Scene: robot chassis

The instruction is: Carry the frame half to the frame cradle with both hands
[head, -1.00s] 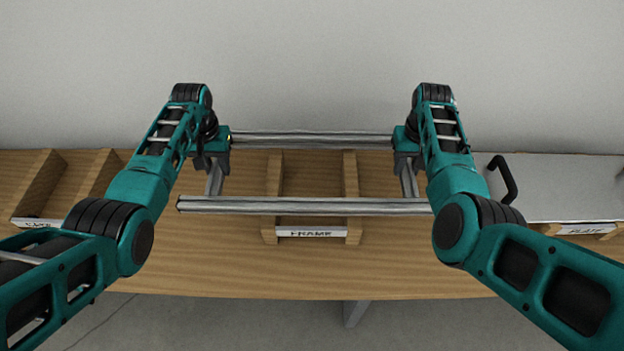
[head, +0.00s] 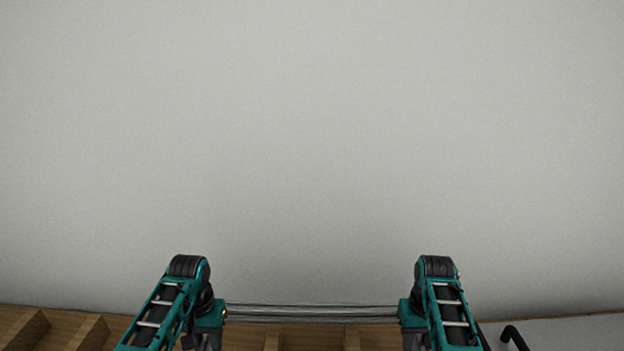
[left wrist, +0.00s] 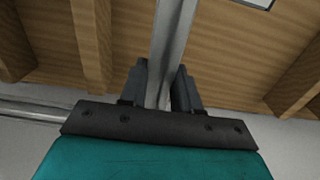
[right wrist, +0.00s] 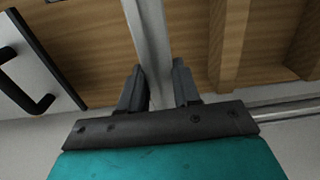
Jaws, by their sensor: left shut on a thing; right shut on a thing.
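The frame half is a set of shiny metal bars; its far bar (head: 312,311) runs between my two grippers low in the head view, and its near part is below the picture. My left gripper (head: 210,342) is shut on its left side bar, which passes between the fingers in the left wrist view (left wrist: 170,45). My right gripper (head: 411,342) is shut on its right side bar, seen in the right wrist view (right wrist: 150,40). I cannot tell the height gap to the cradle.
Other wooden ribs (head: 90,333) stand on the bench at left. A pale plate (head: 575,333) with a black handle (head: 514,337) lies at right; the handle also shows in the right wrist view (right wrist: 40,104). A plain wall (head: 312,150) fills the rest behind the bench.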

